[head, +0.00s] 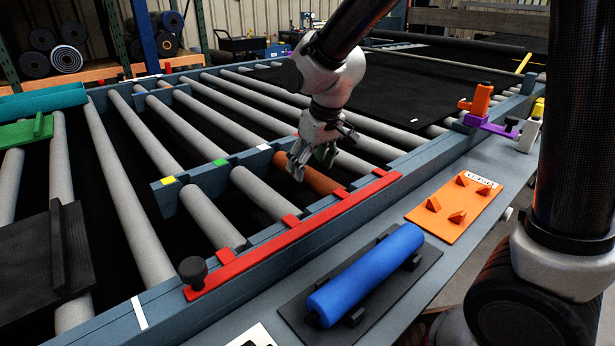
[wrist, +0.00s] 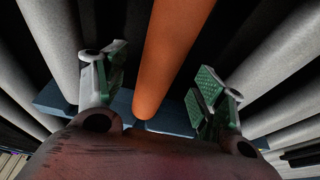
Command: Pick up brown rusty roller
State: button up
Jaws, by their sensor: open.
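The brown rusty roller (head: 318,178) lies in the conveyor frame among grey rollers, between a blue-grey inner rail and the red bar. In the wrist view the roller (wrist: 172,55) looks orange-brown and runs between my two fingers, with a gap on each side. My gripper (head: 311,160) is open just above the roller, near its end at the inner rail. It also shows in the wrist view (wrist: 155,85), with green pads apart and nothing between them held. My gripper hides part of the roller in the head view.
A red bar (head: 300,232) with a black knob runs along the near frame edge. A blue roller (head: 366,272) rests on a dark holder on the side shelf, beside an orange plate (head: 455,212) with pegs. The inner rail (head: 205,176) carries coloured tags.

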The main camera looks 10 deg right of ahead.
aim_at(309, 169)
jog(key=shift+x, duration=1.5)
grip_shut()
jog(key=shift+r, duration=0.1)
notch_tip(309, 169, up, 10)
